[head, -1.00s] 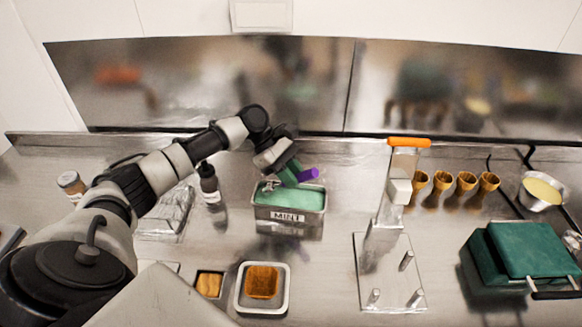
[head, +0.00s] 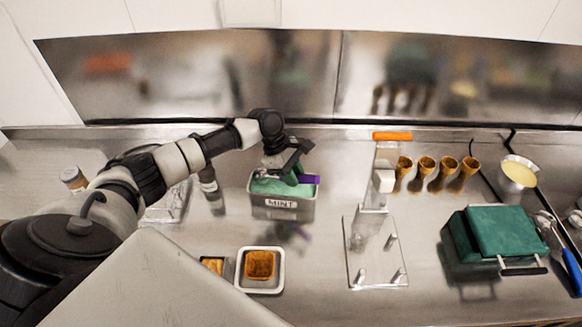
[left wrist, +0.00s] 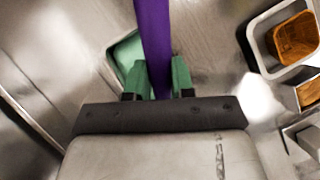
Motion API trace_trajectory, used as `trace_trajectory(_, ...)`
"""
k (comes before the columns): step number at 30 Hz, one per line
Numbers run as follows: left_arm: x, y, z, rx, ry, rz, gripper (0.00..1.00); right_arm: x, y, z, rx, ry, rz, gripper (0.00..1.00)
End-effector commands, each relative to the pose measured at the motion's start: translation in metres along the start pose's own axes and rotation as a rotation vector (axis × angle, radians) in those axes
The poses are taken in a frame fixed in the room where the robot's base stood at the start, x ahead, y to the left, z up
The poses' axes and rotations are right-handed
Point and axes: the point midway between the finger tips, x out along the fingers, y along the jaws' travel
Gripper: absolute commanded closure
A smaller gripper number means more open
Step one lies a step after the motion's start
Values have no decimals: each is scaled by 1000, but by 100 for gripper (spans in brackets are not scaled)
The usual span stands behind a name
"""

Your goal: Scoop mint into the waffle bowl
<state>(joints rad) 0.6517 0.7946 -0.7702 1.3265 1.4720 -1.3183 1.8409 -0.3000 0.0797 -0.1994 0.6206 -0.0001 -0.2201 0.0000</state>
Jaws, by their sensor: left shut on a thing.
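The metal tub labelled MINT (head: 281,204) holds green mint ice cream and stands mid-counter. My left gripper (head: 291,176) is over the tub, its green fingers shut on a purple-handled scoop (head: 311,179). In the left wrist view the purple handle (left wrist: 155,35) runs between the green fingers, and a corner of the mint (left wrist: 128,55) shows behind. The scoop's working end is hidden, so I cannot tell whether it touches the mint. The waffle bowl (head: 260,264) sits in a white square tray (head: 243,283) in front of the tub; it also shows in the left wrist view (left wrist: 297,38).
Another waffle piece (head: 212,264) lies left of the tray. A clear stand (head: 372,260), several waffle cones (head: 445,165), a bowl of yellow mix (head: 519,172) and a green box (head: 500,240) are to the right. A dark bottle (head: 208,182) is left of the tub.

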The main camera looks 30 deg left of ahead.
Motion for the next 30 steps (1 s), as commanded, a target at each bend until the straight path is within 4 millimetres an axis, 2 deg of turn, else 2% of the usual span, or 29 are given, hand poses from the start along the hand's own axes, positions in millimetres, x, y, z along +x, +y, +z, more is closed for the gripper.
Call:
trace_trajectory(1, -6, 0, 4, 0, -1, 1, 100, -8, 0, -1, 0, 0, 0, 57)
trace_trajectory(8, -14, 1, 14, 0, -2, 2, 100, -24, 1, -2, -1, 0, 0, 57)
trace_trajectory(17, -25, 1, 28, 1, -2, 3, 100, -20, 1, -2, -1, 0, 0, 57)
trace_trajectory(30, -14, 1, 53, 3, 295, 0, 100, -20, 1, -1, -1, -1, 0, 57)
